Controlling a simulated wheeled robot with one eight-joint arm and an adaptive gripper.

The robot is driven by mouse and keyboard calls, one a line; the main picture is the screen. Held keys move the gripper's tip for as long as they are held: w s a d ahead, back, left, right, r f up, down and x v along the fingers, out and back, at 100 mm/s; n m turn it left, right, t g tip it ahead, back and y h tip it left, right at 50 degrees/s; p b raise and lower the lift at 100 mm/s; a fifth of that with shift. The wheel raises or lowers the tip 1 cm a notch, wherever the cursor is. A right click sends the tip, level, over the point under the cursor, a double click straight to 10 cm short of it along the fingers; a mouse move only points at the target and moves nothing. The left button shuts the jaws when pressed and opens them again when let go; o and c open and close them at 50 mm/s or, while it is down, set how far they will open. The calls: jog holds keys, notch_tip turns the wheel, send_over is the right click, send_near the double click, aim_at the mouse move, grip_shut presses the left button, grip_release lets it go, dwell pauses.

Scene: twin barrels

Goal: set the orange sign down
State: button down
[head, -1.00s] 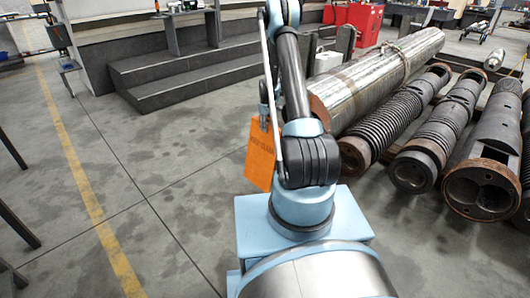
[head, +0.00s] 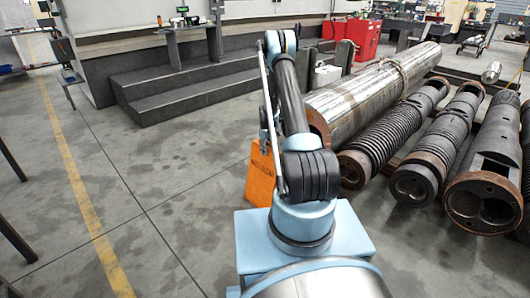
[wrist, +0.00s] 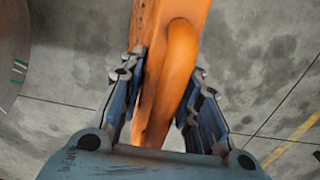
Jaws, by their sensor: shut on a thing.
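The orange sign (head: 261,180) is a flat upright panel with dark lettering, seen in the head view just left of my arm. Part of its right side is hidden behind my arm. In the wrist view the sign (wrist: 158,45) runs up between my fingers, with a rounded orange bar along it. My gripper (wrist: 166,88) is shut on the sign, with one finger on each side. In the head view the gripper is mostly hidden by my arm. I cannot tell whether the sign's bottom edge touches the floor.
Large steel barrels and threaded cylinders (head: 378,140) lie to the right of my arm. Grey steps (head: 190,95) stand behind, left of centre. Red cabinets (head: 362,35) are at the back. The concrete floor (head: 150,200) to the left is clear, with a yellow line (head: 83,200).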

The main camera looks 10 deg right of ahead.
jog(key=c, duration=1.2)
grip_release()
